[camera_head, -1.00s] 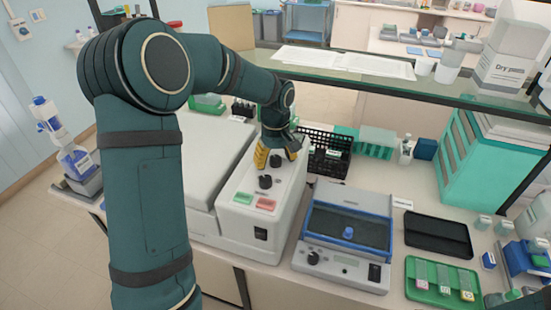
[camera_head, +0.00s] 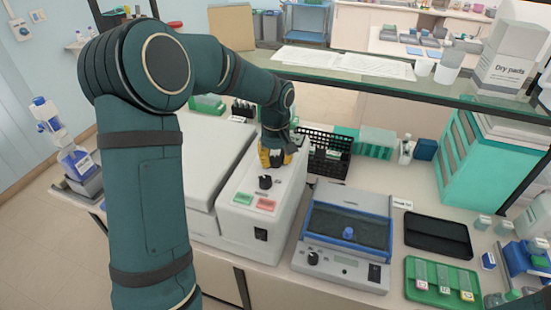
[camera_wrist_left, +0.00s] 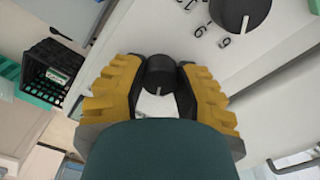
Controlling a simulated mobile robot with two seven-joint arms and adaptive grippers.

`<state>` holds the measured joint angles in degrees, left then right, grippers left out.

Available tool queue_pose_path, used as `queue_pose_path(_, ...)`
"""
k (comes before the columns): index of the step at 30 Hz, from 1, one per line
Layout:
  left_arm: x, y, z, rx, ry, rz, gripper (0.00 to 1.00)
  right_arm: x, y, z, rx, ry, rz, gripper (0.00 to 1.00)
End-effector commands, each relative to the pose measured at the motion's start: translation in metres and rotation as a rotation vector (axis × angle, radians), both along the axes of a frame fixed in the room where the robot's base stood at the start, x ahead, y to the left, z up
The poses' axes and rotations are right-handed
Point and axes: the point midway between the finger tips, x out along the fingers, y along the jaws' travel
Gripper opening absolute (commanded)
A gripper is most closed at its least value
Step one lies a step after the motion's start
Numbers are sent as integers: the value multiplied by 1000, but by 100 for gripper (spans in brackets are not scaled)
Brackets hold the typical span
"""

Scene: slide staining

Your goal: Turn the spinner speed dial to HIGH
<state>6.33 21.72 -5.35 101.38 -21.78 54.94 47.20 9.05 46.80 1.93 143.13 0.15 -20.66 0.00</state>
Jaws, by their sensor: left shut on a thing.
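The white machine (camera_head: 236,222) has a green button (camera_head: 243,198), a red button (camera_head: 266,204) and two black dials on its sloped top. The nearer dial (camera_head: 265,182) is free. My left gripper (camera_head: 276,157), with yellow fingers, is at the farther dial and hides it in the head view. In the left wrist view, the yellow fingers (camera_wrist_left: 159,88) are shut on this farther black dial (camera_wrist_left: 159,70), which has a pale pointer line. The nearer dial (camera_wrist_left: 243,14), with printed numbers around it, shows at the top. No HIGH label is readable. My right gripper is not in view.
A black wire basket (camera_head: 327,150) stands just behind and right of the gripper. A blue-topped device (camera_head: 347,228) with its own dial sits to the right. A green slide tray (camera_head: 420,294) and a black tray (camera_head: 437,235) lie farther right. A glass shelf (camera_head: 400,83) spans above.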

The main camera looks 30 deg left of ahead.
Motion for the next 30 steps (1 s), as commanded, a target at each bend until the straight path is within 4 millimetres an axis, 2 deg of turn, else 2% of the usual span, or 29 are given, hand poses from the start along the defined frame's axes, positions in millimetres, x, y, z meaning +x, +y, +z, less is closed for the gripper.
queue_pose_path(30, -1, 0, -1, 0, 2, -933, 0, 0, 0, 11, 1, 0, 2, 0)
